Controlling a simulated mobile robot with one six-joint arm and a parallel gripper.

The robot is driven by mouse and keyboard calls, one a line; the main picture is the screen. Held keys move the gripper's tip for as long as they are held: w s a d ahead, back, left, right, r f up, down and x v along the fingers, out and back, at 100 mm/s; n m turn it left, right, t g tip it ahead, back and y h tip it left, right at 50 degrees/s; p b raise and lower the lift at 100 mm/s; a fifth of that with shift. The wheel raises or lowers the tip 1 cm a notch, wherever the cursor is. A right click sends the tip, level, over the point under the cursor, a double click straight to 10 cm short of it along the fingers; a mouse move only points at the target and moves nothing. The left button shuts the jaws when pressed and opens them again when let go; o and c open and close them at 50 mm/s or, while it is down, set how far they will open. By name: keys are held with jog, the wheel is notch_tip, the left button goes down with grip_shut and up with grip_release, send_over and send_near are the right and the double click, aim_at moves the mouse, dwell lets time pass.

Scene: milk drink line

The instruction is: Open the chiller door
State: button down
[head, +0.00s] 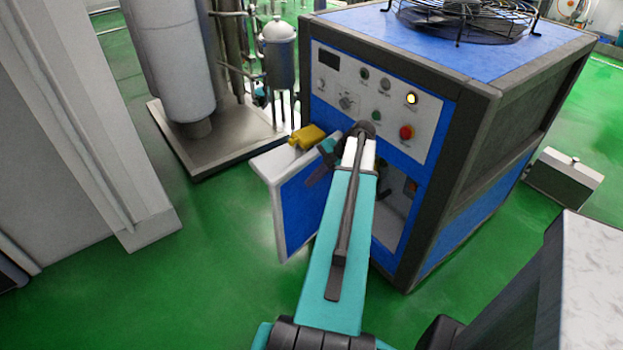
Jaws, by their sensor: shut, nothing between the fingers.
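The chiller (440,110) is a blue cabinet with a dark frame, right of centre in the head view. Its door (295,215), a blue panel with a pale edge, stands swung out to the left of the front. Part of the opening (395,205) shows to the right of my arm. A yellow piece (307,137) sits at the door's upper edge; I cannot tell whether it is the handle. My gripper (322,163) is shut and empty beside the door's upper part, close to the yellow piece. My arm hides much of the door's hinge side and the opening.
The control panel (370,100) with buttons and a lit yellow lamp is above the opening. A fan guard (465,15) tops the chiller. A grey tank (180,60) on a metal base stands back left. Green floor (150,280) is clear at front left.

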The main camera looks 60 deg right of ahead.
jog(key=p, duration=0.2)
send_near(281, 197)
notch_tip(281, 197, down, 3)
jog(key=s+a, duration=0.2)
jog(key=shift+w+d+f+p, duration=0.15)
jog(key=shift+w+p, duration=0.3)
jog(key=shift+w, duration=0.6)
jog(key=shift+w+d+r+p, duration=0.15)
jog(key=shift+w+p, duration=0.3)
jog(key=shift+w, duration=0.55)
jog(key=shift+d+f, duration=0.15)
